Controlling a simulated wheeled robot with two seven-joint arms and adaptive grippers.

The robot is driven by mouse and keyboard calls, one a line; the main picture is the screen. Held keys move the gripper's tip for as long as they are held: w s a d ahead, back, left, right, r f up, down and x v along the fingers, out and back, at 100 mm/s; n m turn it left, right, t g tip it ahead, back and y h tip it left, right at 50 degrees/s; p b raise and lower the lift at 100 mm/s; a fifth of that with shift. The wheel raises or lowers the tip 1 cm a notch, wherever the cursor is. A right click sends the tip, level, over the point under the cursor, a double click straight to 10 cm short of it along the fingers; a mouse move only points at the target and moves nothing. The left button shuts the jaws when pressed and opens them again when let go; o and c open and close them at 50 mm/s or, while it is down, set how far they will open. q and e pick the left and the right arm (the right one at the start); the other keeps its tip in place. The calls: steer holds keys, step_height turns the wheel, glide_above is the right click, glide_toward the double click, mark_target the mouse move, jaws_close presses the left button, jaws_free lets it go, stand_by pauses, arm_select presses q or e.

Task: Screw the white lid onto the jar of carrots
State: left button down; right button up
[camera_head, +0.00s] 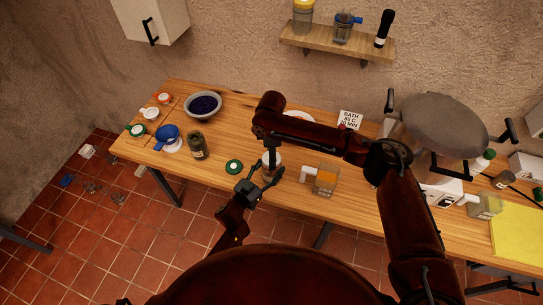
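A small pale jar (269,171) stands near the table's front edge, mostly hidden by my grippers. I cannot make out its contents or whether a white lid is on top. My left gripper (264,181) comes up from the front with its fingers around the jar's lower part; whether they touch it is unclear. My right gripper (271,156) points down from above at the jar's top, and its fingers are too small to read.
A dark jar (198,146), a blue-lidded item (167,136) and a bowl of dark fruit (203,104) are further left. A large grey-lidded pot (443,126) stands at the back right. A yellow sheet (518,236) covers the right end.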

steer(key=o, duration=1.4)
steer(key=shift+r, duration=0.1)
step_height(320, 180, up, 12)
steer(key=shift+f, duration=0.1)
arm_select(q)
steer(key=c, duration=0.7)
jaws_free()
